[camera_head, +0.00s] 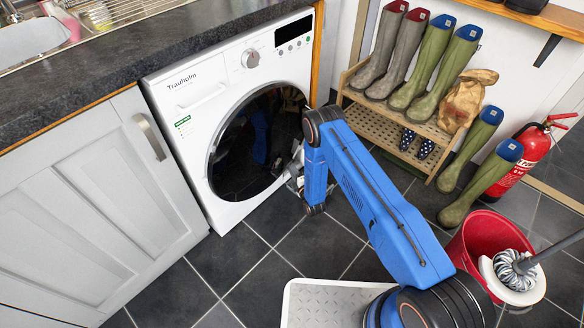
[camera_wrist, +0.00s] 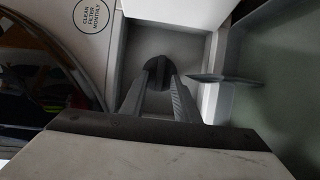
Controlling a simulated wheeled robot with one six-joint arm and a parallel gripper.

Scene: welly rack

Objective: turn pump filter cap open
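The pump filter cap (camera_wrist: 159,68) is a dark round knob with a raised middle rib. It sits at the back of a grey recess (camera_wrist: 190,46) in the white washing machine (camera_head: 198,97). My gripper (camera_wrist: 160,82) reaches into the recess with its two grey fingers apart, their tips at either side of the cap's middle. I cannot tell whether they touch it. In the head view, my gripper is mostly hidden behind my blue arm, low at the machine's right front; the cap does not show there.
A round label (camera_wrist: 93,15) reads "clean filter monthly". A thin grey flap-like piece (camera_wrist: 215,78) juts right of the recess. The boot rack (camera_head: 385,130) stands right of the machine, with a red bucket (camera_head: 470,240) nearer. Dark floor tiles (camera_head: 255,285) are clear left of my arm.

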